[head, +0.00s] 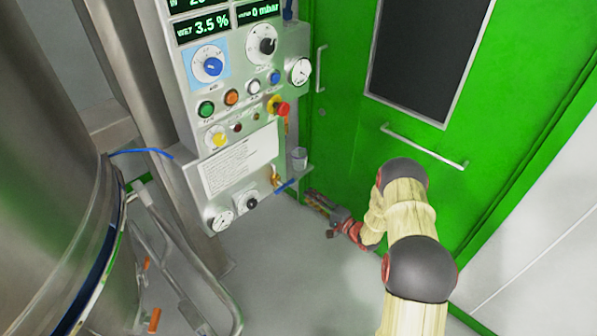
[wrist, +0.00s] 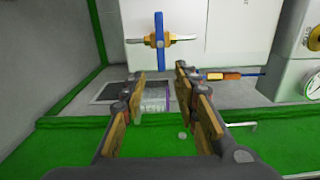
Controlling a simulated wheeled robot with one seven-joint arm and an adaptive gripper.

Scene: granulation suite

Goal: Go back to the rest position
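My gripper (head: 313,197) is at the end of my arm, low in front of the green door and right of the panel's lower corner. In the wrist view its two fingers (wrist: 159,72) stand apart, so it is open. A clear cup (wrist: 154,99) shows in the gap between the fingers, beyond them. In the head view the cup (head: 299,158) stands on a small ledge at the panel's right side, apart from my gripper. The fingers hold nothing that I can see.
A steel control panel (head: 240,170) with knobs, buttons and displays stands left of my gripper. A green door (head: 350,150) with a long handle (head: 425,147) is behind my arm. A large steel vessel (head: 50,200) fills the left. The grey floor (head: 300,270) between is clear.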

